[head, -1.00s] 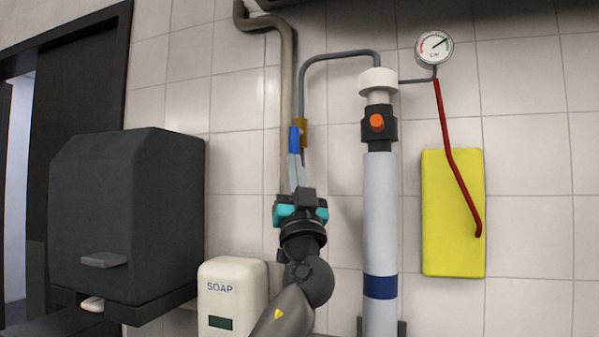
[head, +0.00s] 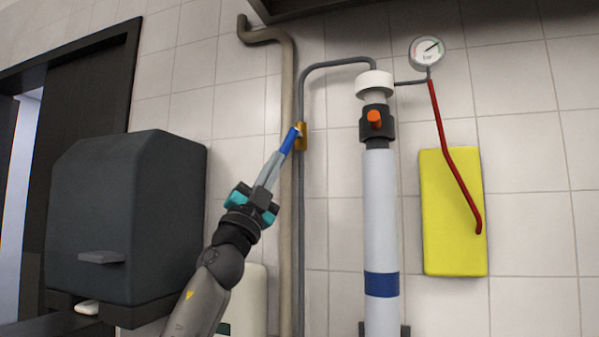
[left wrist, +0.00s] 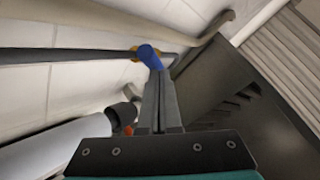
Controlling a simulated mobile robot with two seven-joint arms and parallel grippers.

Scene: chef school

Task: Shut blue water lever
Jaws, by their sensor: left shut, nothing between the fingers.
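The blue water lever (head: 291,138) sits on a brass valve (head: 303,137) on the thin grey pipe against the tiled wall. In the head view the lever slants down and left from the valve. My left gripper (head: 278,158) is shut, with its fingertips at the lever's lower end. They look to be touching it. In the left wrist view the blue lever (left wrist: 149,56) shows right at the tips of the closed fingers (left wrist: 157,76), with nothing visible between them. The brass valve is mostly hidden behind the lever there. My right gripper is not in view.
A thick beige pipe (head: 287,220) runs beside the thin grey one. To the right stand a white-grey cylinder (head: 381,215) with an orange knob (head: 375,118), a gauge (head: 427,51) and a yellow panel (head: 450,250). A dark dispenser (head: 125,210) is at left.

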